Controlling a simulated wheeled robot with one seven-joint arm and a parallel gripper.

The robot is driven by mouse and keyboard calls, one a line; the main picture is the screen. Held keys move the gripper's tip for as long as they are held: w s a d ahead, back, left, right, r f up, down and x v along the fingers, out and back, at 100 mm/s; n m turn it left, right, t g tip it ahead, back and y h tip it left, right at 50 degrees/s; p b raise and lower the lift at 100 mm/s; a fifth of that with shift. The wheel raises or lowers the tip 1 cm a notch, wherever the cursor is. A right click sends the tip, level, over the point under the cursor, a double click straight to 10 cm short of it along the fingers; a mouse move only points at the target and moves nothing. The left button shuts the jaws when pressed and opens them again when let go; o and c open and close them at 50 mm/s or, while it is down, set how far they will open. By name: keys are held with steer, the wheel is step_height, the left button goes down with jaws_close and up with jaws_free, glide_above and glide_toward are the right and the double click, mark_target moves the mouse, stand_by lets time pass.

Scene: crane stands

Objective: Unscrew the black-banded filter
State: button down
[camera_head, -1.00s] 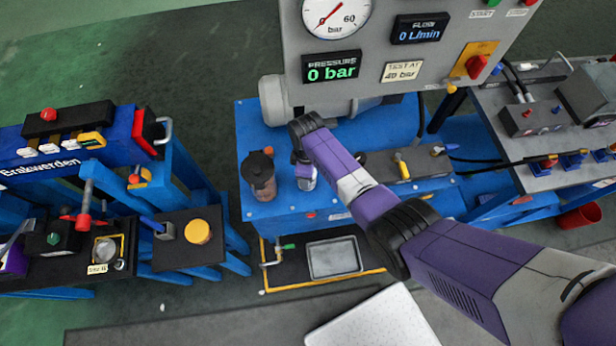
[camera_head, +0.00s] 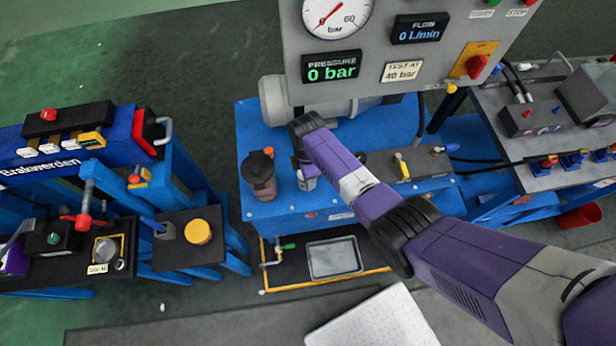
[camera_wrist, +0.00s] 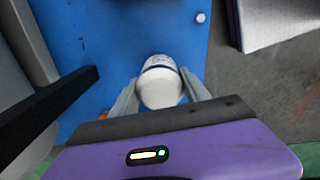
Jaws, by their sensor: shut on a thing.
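The filter is a white cylinder with a thin dark band or marking near its far end; it shows in the wrist view (camera_wrist: 160,82) between my two grey fingers. My gripper (camera_wrist: 160,90) is shut on it, one finger on each side. In the head view a small pale part of the filter (camera_head: 308,183) shows below my purple wrist, over the blue bench top (camera_head: 290,207). My wrist hides most of the filter and the fingers there. I cannot tell how the filter is seated.
A dark-lidded brown canister (camera_head: 259,175) stands just left of my gripper. The gauge panel (camera_head: 420,60), reading 0 bar and 0 L/min, rises behind. A grey block with a yellow lever (camera_head: 402,168) sits to the right. A tray (camera_head: 334,258) lies in front.

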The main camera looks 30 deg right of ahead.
steer(key=n, duration=0.5)
stand_by(0.3)
steer(key=shift+c, duration=2.3)
jaws_free()
steer(key=shift+c, duration=0.8)
